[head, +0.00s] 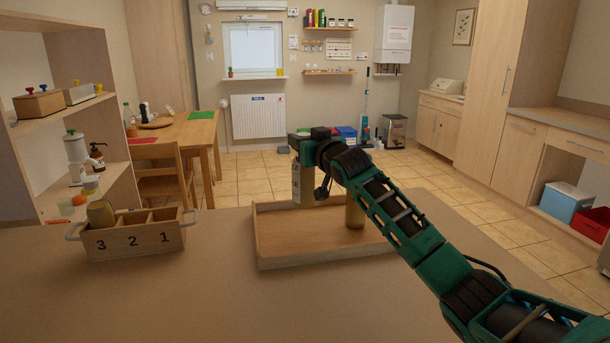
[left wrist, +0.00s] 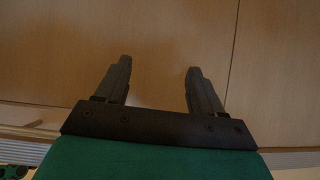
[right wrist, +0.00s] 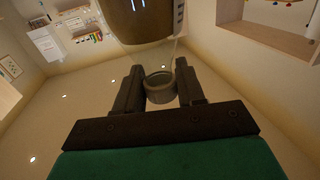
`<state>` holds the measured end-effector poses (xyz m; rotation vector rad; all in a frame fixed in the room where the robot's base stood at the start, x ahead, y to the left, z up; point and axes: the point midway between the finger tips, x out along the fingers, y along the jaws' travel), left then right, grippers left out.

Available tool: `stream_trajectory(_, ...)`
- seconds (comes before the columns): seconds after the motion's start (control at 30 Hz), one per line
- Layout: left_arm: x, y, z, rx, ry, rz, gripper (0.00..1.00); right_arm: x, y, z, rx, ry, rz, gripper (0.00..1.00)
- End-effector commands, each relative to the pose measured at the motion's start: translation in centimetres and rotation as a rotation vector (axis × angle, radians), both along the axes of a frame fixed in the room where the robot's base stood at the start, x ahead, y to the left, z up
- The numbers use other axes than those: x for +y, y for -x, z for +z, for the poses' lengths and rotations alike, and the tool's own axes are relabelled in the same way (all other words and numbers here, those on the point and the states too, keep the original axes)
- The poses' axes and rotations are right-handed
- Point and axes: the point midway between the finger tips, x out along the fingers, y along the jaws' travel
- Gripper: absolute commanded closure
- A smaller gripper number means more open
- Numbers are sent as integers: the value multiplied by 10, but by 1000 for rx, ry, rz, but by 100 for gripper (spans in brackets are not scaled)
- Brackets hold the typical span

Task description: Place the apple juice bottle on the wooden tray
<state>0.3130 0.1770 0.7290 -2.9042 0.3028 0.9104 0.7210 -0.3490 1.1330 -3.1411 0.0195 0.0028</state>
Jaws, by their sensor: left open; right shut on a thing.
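The wooden tray (head: 300,262) lies on the counter in the middle of the head view. My right gripper (head: 308,140) comes over it from the right and is shut on the neck of a pale-labelled bottle (head: 302,184). The bottle hangs upright over the tray's back left part; I cannot tell whether its base touches. The right wrist view shows its neck (right wrist: 160,88) between the fingers and its brownish body (right wrist: 145,22). A yellowish bottle (head: 355,213) stands on the tray, partly behind my arm. My left gripper (left wrist: 157,88) is open and empty before a wooden surface.
A wooden crate (head: 135,243) with compartments marked 3, 2, 1 stands left of the tray. A yellowish bottle (head: 100,213) sits in compartment 3. The counter (head: 220,300) in front is clear. Shelves (head: 70,120) stand at the left.

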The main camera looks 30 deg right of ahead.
Motion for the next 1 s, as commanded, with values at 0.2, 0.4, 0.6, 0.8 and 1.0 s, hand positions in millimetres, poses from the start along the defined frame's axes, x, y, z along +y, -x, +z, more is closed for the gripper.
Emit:
stream_trajectory(0.2, 0, 0, -3, 0, 0, 0, 32, 0, 0, -28, -7, -1, 1, 100)
stream_trajectory(0.4, 0, 0, -4, 0, 0, 0, 32, 0, 0, -42, -6, 0, 0, 100)
stream_trajectory(0.6, 0, -1, -7, -1, 0, 0, 32, 0, 0, -71, -6, -1, 0, 100)
stream_trajectory(0.8, 0, -3, -5, -7, 0, 0, 32, 0, 0, -73, -8, 0, 0, 100)
stream_trajectory(1.0, 0, -4, -5, -9, 0, -1, 32, 0, 0, -78, -1, 0, -1, 60)
